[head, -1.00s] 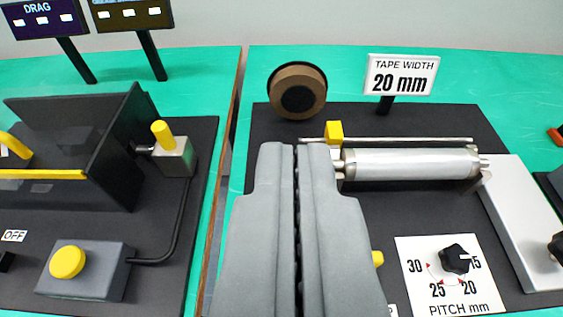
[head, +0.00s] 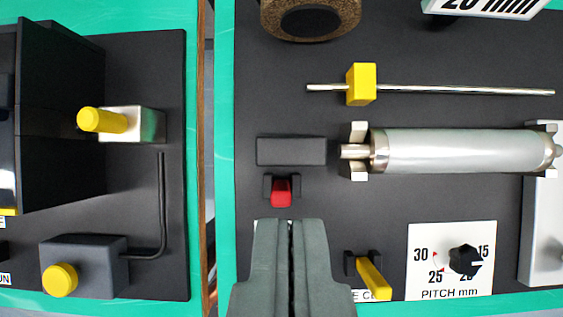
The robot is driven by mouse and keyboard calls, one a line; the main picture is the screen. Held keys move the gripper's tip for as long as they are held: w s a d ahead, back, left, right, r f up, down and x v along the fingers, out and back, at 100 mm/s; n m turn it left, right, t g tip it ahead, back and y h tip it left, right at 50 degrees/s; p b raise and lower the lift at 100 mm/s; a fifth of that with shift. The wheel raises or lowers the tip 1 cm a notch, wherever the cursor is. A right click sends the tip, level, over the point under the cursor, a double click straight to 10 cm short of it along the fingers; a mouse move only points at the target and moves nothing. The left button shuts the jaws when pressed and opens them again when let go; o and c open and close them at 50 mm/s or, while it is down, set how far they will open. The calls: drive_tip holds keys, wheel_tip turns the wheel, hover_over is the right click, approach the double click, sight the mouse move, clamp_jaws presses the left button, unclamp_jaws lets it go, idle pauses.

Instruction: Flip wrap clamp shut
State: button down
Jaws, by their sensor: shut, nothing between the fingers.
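My gripper (head: 289,228) is shut and empty at the bottom middle of the head view, over the dark panel. Just ahead of its tips, a small red lever (head: 281,191) sits in a black bracket below a black block (head: 291,151). To the right of the tips, a yellow lever (head: 372,278) slants down to the right from a black bracket. The label under it is partly hidden by my gripper, so I cannot tell for certain which lever is the wrap clamp.
A grey roller (head: 455,151) and a thin rod with a yellow slider (head: 361,84) lie at right. A brown tape roll (head: 309,18) is at the top. A pitch dial (head: 465,260) is at lower right. A yellow-button box (head: 84,266) stands on the left panel, across a gap.

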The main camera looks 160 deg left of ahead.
sight(281, 191)
drive_tip(key=w+f+g, duration=0.3)
drive_tip(key=w+g, duration=0.5)
drive_tip(key=w, duration=0.1)
drive_tip(key=shift+w+a+f, duration=0.25)
drive_tip(key=shift+a+f, duration=0.05)
drive_tip(key=shift+f, duration=0.1)
drive_tip(key=x, duration=0.3)
drive_tip(key=s+x, duration=0.1)
drive_tip(key=x, duration=0.3)
drive_tip(key=s+x, duration=0.1)
drive_tip(key=x, duration=0.2)
drive_tip(key=shift+s, duration=0.35)
drive_tip(key=shift+s+d, duration=0.1)
drive_tip(key=shift+s, duration=0.55)
drive_tip(key=shift+s, duration=0.1)
